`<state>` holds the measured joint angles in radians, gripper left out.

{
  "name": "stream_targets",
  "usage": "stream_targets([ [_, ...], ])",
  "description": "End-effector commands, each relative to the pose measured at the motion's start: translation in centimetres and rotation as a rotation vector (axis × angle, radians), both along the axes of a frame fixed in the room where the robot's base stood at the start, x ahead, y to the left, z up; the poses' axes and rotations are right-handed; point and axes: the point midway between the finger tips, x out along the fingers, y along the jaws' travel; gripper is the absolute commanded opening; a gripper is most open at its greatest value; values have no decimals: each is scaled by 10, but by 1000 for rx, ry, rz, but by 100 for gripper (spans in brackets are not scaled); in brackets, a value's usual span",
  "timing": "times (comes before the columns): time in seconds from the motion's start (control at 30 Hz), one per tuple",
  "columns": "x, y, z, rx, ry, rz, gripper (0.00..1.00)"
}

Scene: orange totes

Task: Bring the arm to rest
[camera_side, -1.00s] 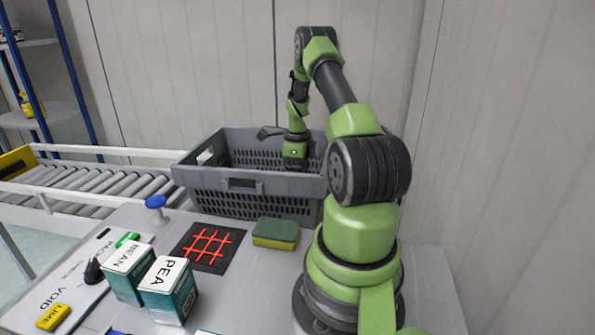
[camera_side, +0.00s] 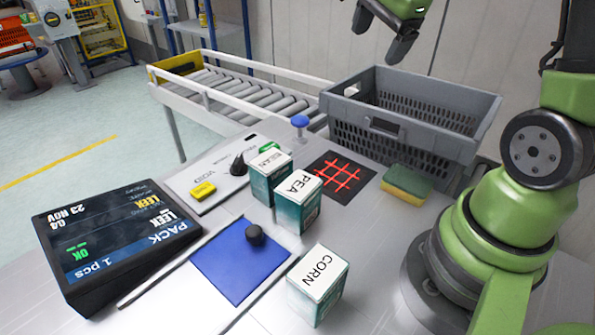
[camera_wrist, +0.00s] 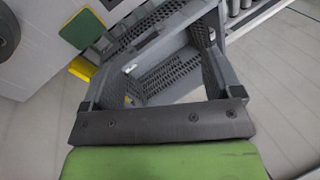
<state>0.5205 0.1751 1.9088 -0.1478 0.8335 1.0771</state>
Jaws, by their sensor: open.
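My gripper (camera_side: 385,32) hangs in the air at the top of the side view, above the far left part of the grey crate (camera_side: 378,125). Its dark fingers are apart with nothing between them. In the wrist view the dark gripper edge (camera_wrist: 165,122) fills the lower middle, and the crate (camera_wrist: 205,60) lies below and beyond it. The visible inside of the crate holds no object, but part of its floor is hidden. My arm's upper links are cut off by the top of the side view.
Boxes marked CORN (camera_side: 318,284), PEA (camera_side: 298,202) and BEAN (camera_side: 269,176) stand on the table. A sponge (camera_side: 407,185), red grid mat (camera_side: 338,177), blue mat (camera_side: 240,260) and display (camera_side: 117,240) lie around them. A roller conveyor (camera_side: 250,92) runs behind.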

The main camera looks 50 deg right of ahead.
Motion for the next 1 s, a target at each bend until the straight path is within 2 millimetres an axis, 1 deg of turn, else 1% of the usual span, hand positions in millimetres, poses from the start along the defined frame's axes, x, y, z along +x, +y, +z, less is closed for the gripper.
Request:
stream_targets([
  [0.03,-6,25,15,-35,-26,135,85],
  [0.1,-19,56,30,-85,-54,329,85],
  [0.17,-33,80,40,-130,-81,494,85],
  [0.2,-43,96,45,-163,-100,601,85],
  [0.27,-59,117,50,-212,-132,761,85],
  [0.3,-70,129,52,-246,-152,863,85],
  [0.4,-96,152,53,-323,-202,1083,85],
  [0.5,-116,166,50,-386,-244,1246,85],
  [0.6,-127,173,47,-424,-268,1339,85],
  [1.0,-127,173,47,-424,-268,1339,85],
])
